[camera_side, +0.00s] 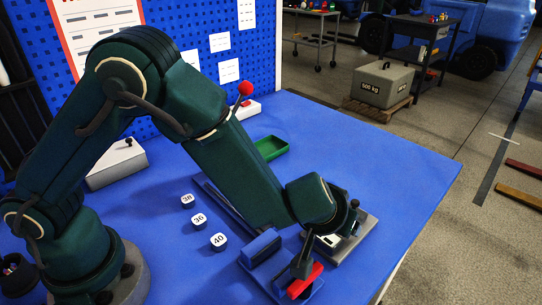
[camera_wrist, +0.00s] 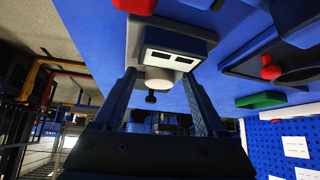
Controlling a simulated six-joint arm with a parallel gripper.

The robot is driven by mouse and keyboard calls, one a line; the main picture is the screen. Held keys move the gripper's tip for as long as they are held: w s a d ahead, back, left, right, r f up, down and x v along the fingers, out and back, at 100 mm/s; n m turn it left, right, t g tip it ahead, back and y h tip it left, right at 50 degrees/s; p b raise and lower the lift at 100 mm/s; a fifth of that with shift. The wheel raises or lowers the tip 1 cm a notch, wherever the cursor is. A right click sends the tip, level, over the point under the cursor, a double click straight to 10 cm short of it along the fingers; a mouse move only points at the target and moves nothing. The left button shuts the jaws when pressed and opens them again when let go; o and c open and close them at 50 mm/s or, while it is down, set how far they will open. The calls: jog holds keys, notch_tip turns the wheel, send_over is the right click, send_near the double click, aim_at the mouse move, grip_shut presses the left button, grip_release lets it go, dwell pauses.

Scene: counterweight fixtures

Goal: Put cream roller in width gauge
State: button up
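A short cream cylinder (camera_wrist: 160,78), apparently the cream roller, shows between my fingertips in the wrist view, with a small dark knob below it. My gripper (camera_wrist: 158,76) is open, with a finger on each side and visible gaps to the cylinder. The cylinder is beside a dark block whose white plate (camera_wrist: 172,60) has two dark windows. In the side view a grey fixture (camera_side: 352,246) with a white plate stands by my wrist; I cannot tell whether it is the width gauge. My gripper (camera_side: 303,262) is partly hidden there, and I cannot pick out the roller.
A blue block (camera_side: 262,246) and a red bar (camera_side: 304,281) lie near the front edge. A green tray (camera_side: 271,148) is behind. The table's right side is clear.

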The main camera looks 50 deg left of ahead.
jog(key=shift+r, duration=0.2)
jog(key=v, duration=1.2)
notch_tip(320, 180, up, 15)
jog(key=w+m+t+h, duration=0.2)
jog(key=m+t+h, duration=0.1)
jog(key=h, duration=0.5)
jog(key=s+a+f+g+y, duration=0.4)
jog(key=s+a+f+y, duration=0.2)
jog(key=s+a+f, duration=0.5)
jog(key=s+a, duration=0.4)
jog(key=a, duration=0.1)
jog(key=shift+f+n+g+y, duration=0.15)
jog(key=shift+n+g+y, duration=0.15)
jog(key=shift+n+g, duration=0.1)
